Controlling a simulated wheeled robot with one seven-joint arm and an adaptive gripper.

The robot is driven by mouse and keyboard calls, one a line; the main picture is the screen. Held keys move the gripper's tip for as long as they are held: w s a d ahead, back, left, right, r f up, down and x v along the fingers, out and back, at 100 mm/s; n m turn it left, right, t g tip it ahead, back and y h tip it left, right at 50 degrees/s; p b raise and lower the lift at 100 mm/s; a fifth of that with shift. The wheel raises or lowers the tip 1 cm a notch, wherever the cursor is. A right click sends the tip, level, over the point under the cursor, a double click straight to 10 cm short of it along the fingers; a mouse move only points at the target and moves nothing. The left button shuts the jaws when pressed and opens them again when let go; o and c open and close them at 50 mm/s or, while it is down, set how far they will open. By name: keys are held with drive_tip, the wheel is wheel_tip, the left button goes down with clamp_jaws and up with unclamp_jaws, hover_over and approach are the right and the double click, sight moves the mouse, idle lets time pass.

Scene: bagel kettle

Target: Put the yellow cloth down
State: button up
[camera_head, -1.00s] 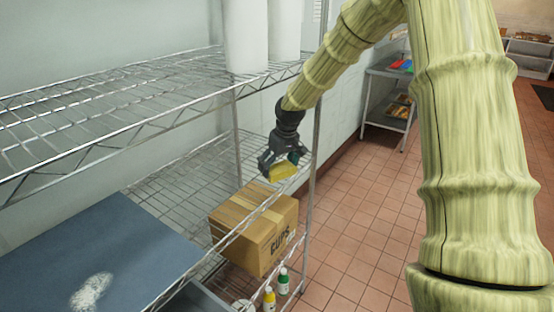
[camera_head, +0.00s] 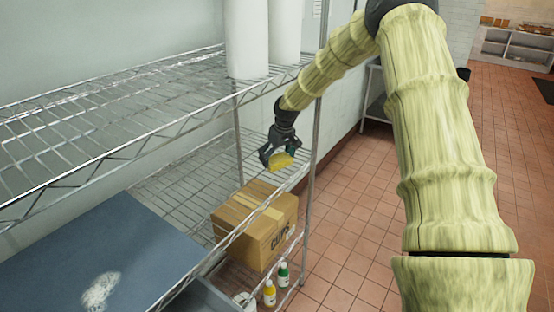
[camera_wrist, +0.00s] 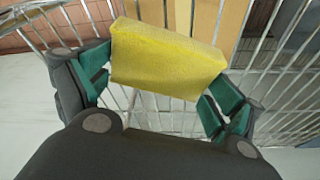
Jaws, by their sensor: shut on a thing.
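The yellow cloth (camera_wrist: 165,60) is a folded, block-like piece held between the green-padded fingers of my gripper (camera_wrist: 158,85) in the wrist view. In the head view my gripper (camera_head: 280,158) points down, with the yellow cloth (camera_head: 282,161) at its tips. It is shut on the cloth, above the wire shelf behind the cardboard box. Wire slats show beneath the cloth in the wrist view. I cannot tell whether the cloth touches the shelf.
A cardboard cups box (camera_head: 256,226) stands on the middle wire shelf (camera_head: 176,190). A blue board (camera_head: 115,250) lies at the left. White cylinders (camera_head: 246,40) stand on the upper shelf (camera_head: 110,100). Bottles (camera_head: 283,274) stand lower down. Bare slats lie left of the gripper.

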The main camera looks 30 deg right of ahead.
wheel_tip(320, 180, down, 2)
drive_tip(key=shift+p, duration=0.4)
drive_tip(key=shift+f, duration=0.1)
drive_tip(key=o, duration=0.6)
drive_tip(key=shift+s+r+b, duration=0.1)
drive_tip(key=shift+r+b, duration=0.25)
drive_tip(key=shift+r, duration=0.15)
drive_tip(key=b+v, duration=0.1)
drive_tip(key=v, duration=0.3)
drive_tip(key=s+b, duration=0.2)
drive_tip(key=s, duration=0.4)
drive_tip(key=s+b, duration=0.2)
drive_tip(key=s, duration=0.4)
drive_tip(key=shift+d+r, duration=0.1)
drive_tip(key=shift+d, duration=0.05)
